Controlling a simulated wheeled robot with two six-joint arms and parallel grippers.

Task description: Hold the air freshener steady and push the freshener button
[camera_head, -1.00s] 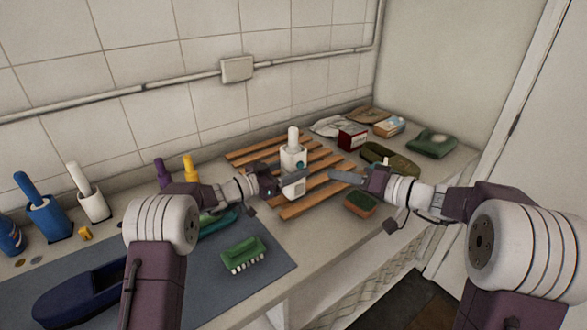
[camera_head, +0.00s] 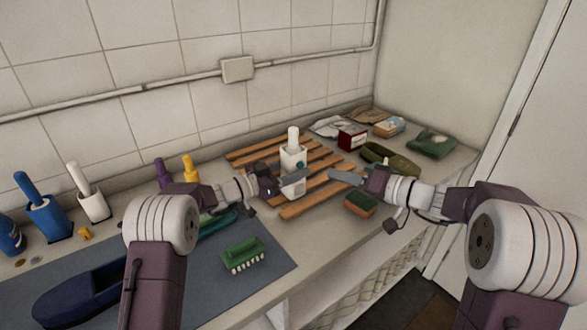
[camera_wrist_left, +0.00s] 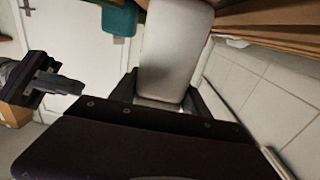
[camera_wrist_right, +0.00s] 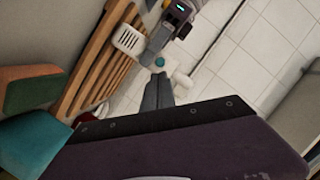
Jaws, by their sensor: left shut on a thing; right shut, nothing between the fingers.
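The air freshener (camera_head: 292,157) is a white box with a white cylinder on top and a small teal button (camera_head: 300,166). It stands upright on the wooden slatted rack. My left gripper (camera_head: 295,177) is shut on its body from the left; a finger covers part of the front. The white body (camera_wrist_left: 172,50) also fills the space between the fingers in the left wrist view. My right gripper (camera_head: 338,177) is shut and empty, right of the freshener and apart from it. In the right wrist view the teal button (camera_wrist_right: 160,62) shows just beyond my right fingertips (camera_wrist_right: 157,78).
The slatted rack (camera_head: 318,202) lies under the freshener. A green-and-orange sponge (camera_head: 360,204) sits close below my right gripper. A green brush (camera_head: 243,253) lies on the grey mat at front left. A red box (camera_head: 352,137) and other items stand behind right.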

